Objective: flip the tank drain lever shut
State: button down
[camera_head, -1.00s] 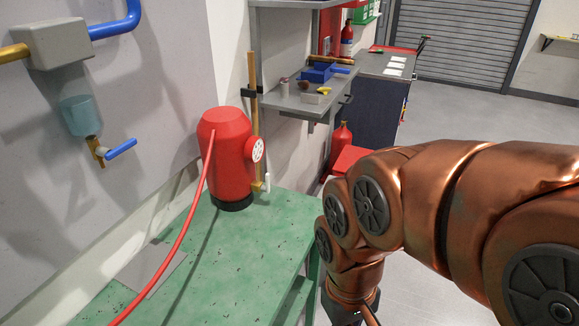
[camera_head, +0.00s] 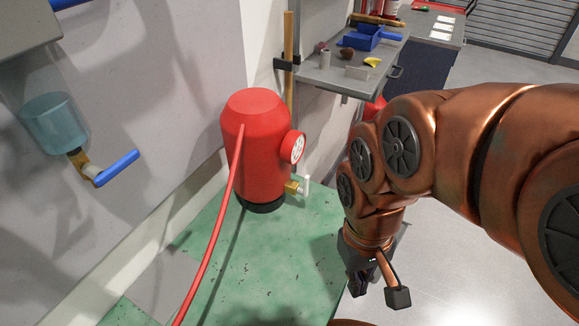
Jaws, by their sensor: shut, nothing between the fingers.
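The red tank (camera_head: 262,150) stands upright on the green bench, with a round white gauge on its right side. Low on its right is a brass drain valve (camera_head: 292,187).
The green bench (camera_head: 265,262) is clear around the tank, apart from the red hose (camera_head: 218,235) running down its front. A clear bowl (camera_head: 55,123) with a blue lever (camera_head: 117,168) hangs on the left wall. A grey shelf (camera_head: 340,82) with small items is behind.

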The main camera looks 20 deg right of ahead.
aim_at(306, 186)
jog(key=u, duration=0.65)
jog(key=k, duration=0.75)
jog(key=u, duration=0.45)
